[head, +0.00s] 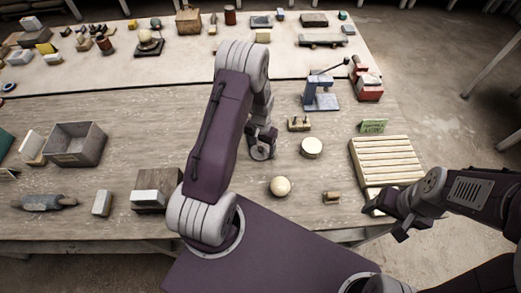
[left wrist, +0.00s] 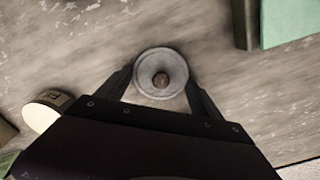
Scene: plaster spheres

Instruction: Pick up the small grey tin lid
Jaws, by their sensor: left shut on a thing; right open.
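In the head view the lid (head: 260,153) is partly hidden below the gripper. I cannot tell whether it touches the table. My right gripper (head: 392,210) is open and empty by the slatted wooden rack's front edge.
A cream round tin (head: 312,148) stands right of the lid, and a cream sphere (head: 280,186) lies in front. The slatted rack (head: 385,158) and a green sign (head: 374,126) are further right. A blue-grey device (head: 320,97) stands behind. A grey bin (head: 75,150) is far left.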

